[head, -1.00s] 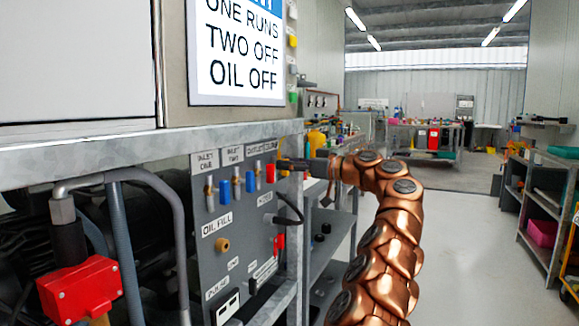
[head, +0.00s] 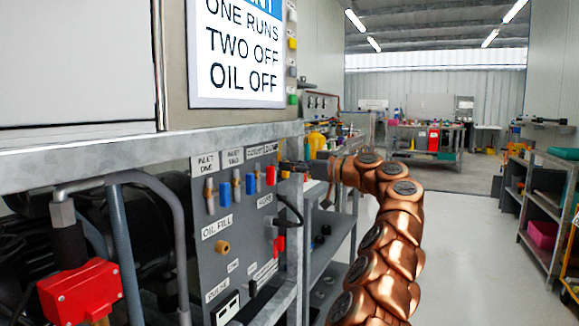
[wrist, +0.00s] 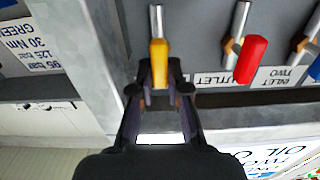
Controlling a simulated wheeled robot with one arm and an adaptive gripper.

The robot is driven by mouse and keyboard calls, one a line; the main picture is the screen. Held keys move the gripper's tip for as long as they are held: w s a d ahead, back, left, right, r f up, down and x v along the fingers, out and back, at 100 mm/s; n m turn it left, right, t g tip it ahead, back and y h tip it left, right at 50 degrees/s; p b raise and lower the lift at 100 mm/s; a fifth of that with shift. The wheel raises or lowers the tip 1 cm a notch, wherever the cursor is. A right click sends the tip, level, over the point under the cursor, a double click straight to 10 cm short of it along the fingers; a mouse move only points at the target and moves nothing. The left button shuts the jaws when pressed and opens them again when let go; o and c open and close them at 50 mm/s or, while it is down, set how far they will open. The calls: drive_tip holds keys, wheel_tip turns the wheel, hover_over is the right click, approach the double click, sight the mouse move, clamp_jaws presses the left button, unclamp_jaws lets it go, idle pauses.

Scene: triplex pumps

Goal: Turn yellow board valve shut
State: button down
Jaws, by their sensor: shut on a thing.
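The yellow board valve handle (wrist: 159,62) shows in the wrist view, hanging in line with its metal stem. My gripper (wrist: 159,82) has its two dark fingers closed around this handle, one on each side. The red valve handle (wrist: 250,60) sits beside the yellow one, apart from my fingers, and also shows in the head view (head: 270,175).
Two blue valve handles (head: 225,195) (head: 250,183) stand left of the red one. A metal frame rail (wrist: 240,120) runs close by my fingers. A larger red valve (head: 80,290) is at the lower left. The floor (head: 465,240) at right is clear.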

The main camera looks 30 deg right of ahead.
drive_tip(key=shift+r, duration=0.1)
drive_tip(key=shift+w+d+f+m+p, duration=0.1)
drive_tip(key=shift+d+f+m+p, duration=0.1)
drive_tip(key=shift+m+p, duration=3)
drive_tip(key=shift+w+d+f+m+p, duration=0.1)
drive_tip(key=shift+d+f+m+p, duration=0.05)
drive_tip(key=shift+m+p, duration=3.1)
drive_tip(key=shift+w+d+f+m+p, duration=0.1)
drive_tip(key=shift+d+f+m+p, duration=0.1)
drive_tip(key=shift+m+p, duration=3)
drive_tip(key=shift+f+n+p, duration=0.1)
drive_tip(key=shift+n+p, duration=0.55)
drive_tip(key=shift+p, duration=0.2)
drive_tip(key=c, duration=1.1)
unclamp_jaws()
drive_tip(key=shift+c, duration=0.2)
drive_tip(key=shift+s, duration=0.15)
drive_tip(key=v, duration=1.1)
drive_tip(key=shift+s+d, duration=0.25)
drive_tip(key=shift+s, duration=0.1)
